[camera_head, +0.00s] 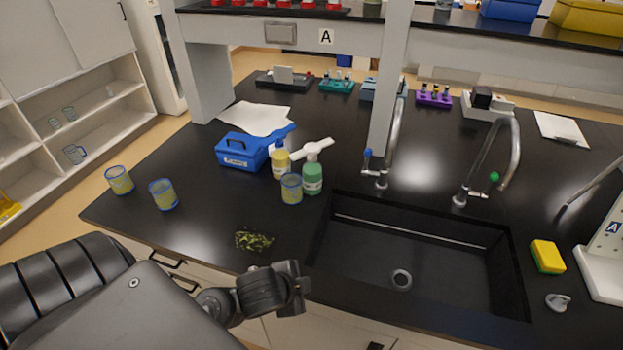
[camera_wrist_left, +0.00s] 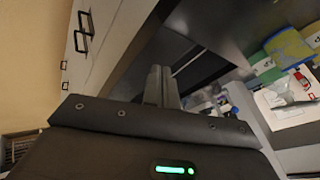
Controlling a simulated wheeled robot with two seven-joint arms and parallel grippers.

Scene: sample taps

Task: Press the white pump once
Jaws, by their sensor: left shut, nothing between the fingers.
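A green bottle (camera_head: 312,178) stands on the black bench, with a white pump (camera_head: 316,149) on top. Beside it on the left stands a yellow bottle (camera_head: 279,163) with a blue pump (camera_head: 283,133). A blue-rimmed cup (camera_head: 291,189) stands right in front of the two bottles. My left gripper (camera_head: 292,286) is near the bench's front edge, well in front of the bottles and touching neither. Its fingers (camera_wrist_left: 161,86) are together and empty in the left wrist view. My right gripper is not in view.
Two more cups (camera_head: 163,194) (camera_head: 119,180) stand at the left. A green-black clump (camera_head: 253,240) lies near the front edge. A sink (camera_head: 420,265) with taps is at the right, with a yellow sponge (camera_head: 547,256) beyond it.

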